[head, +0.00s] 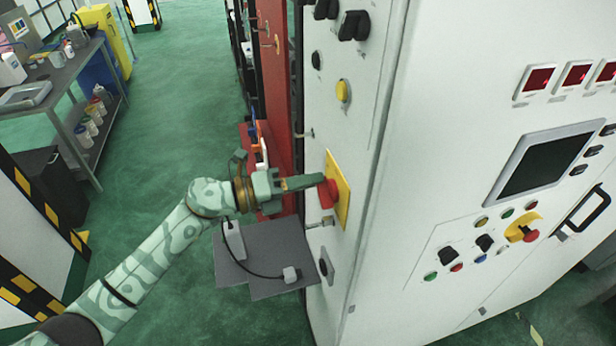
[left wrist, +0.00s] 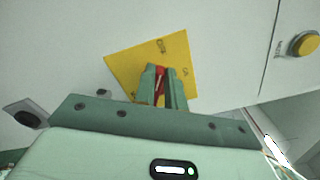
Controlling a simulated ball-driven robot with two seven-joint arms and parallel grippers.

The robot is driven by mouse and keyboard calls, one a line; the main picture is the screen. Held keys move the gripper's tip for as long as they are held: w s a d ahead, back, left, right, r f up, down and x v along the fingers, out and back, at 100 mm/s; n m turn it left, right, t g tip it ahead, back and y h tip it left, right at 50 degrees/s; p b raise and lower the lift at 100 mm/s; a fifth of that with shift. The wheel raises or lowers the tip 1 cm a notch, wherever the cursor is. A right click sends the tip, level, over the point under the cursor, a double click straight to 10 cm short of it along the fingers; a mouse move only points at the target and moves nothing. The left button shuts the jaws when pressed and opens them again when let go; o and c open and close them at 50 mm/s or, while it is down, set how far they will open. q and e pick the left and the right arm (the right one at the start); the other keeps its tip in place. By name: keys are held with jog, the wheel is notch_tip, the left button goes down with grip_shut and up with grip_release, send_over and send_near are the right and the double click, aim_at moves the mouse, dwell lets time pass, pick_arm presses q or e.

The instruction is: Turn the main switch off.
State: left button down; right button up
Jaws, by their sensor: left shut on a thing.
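The main switch is a red handle (head: 328,193) on a yellow plate (head: 342,188), on the narrow side face of a white cabinet. My left gripper (head: 318,182) reaches it from the left, its fingers shut on the red handle. In the left wrist view the two green fingers (left wrist: 164,85) close around the red handle (left wrist: 160,80) in front of the yellow plate (left wrist: 125,65). The plate has small dark marks, too small to read. Most of the handle is hidden by the fingers. My right gripper is not in view.
A yellow push button (head: 342,91) and black knobs (head: 354,25) sit higher on the same face. A grey shelf (head: 265,262) with a cable is below my left gripper. The front panel carries a dark screen (head: 545,162) and a red emergency button (head: 531,236). Green floor is open at left.

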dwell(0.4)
pick_arm(q)
jog(key=c, duration=1.5)
grip_release()
jog(key=shift+o, duration=0.2)
jog(key=b+v, duration=0.5)
jog(key=v, duration=1.1)
jog(key=shift+a+b, duration=0.25)
jog(key=shift+b, duration=0.1)
jog(key=shift+w+n, duration=0.1)
jog(key=shift+n, duration=0.2)
